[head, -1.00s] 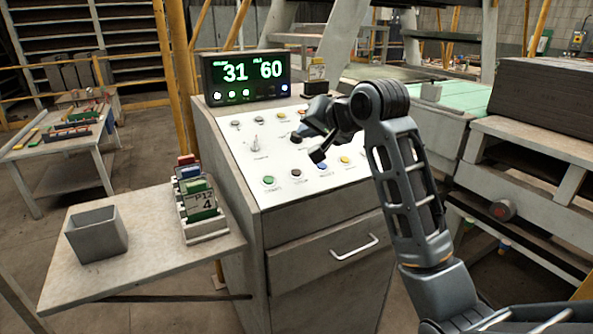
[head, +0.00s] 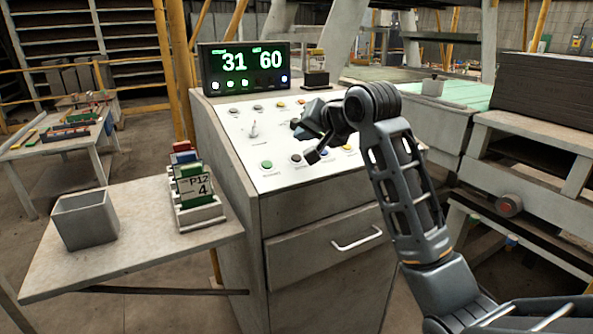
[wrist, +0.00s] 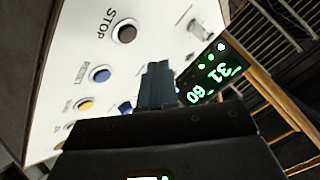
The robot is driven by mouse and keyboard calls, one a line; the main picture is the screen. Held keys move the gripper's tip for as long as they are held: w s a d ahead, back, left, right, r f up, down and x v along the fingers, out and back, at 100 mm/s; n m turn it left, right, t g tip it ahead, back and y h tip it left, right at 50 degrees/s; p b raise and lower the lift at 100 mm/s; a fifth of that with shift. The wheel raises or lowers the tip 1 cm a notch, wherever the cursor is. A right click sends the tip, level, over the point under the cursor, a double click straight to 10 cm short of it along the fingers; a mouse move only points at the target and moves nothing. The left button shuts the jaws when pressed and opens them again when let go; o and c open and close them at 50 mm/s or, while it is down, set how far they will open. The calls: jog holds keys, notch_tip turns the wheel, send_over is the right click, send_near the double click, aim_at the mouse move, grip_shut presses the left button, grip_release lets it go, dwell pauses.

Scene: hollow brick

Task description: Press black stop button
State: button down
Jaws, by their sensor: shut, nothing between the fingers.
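The dark stop button (head: 295,158) is on the white sloped control panel (head: 236,130), right of a green button (head: 266,164). In the wrist view, the dark button (wrist: 124,32) has the label STOP beside it and is fully visible.
Blue (wrist: 100,74) and yellow (wrist: 84,104) buttons line up with the stop button. A display (head: 245,70) reading 31 and 60 stands at the panel's back. A side shelf (head: 130,255) holds a grey bin (head: 86,220) and a card rack (head: 197,212).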

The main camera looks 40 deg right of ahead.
jog(key=shift+w+d+f+b, duration=0.1)
jog(key=shift+w+f+b, duration=0.1)
jog(key=shift+f, duration=0.6)
jog(key=shift+w+f+b, duration=0.1)
jog(key=shift+w+f, duration=0.1)
jog(key=shift+f, duration=0.55)
jog(key=shift+f, duration=0.1)
dwell(0.8)
jog(key=shift+w+f, duration=0.15)
jog(key=shift+f, duration=0.1)
jog(key=shift+w+f, duration=0.1)
jog(key=shift+f, duration=0.3)
dwell(0.6)
jog(key=shift+r+p, duration=0.2)
jog(key=shift+p, duration=0.1)
jog(key=shift+s+r+p, duration=0.25)
jog(key=shift+r+p, duration=0.4)
jog(key=shift+p, duration=0.15)
jog(key=r+p, duration=0.2)
jog(key=s+r+p, duration=0.1)
jog(key=r+p, duration=0.1)
jog(key=p, duration=0.1)
jog(key=shift+s+a+r, duration=0.15)
jog(key=shift+a+r, duration=0.05)
jog(key=shift+r, duration=0.15)
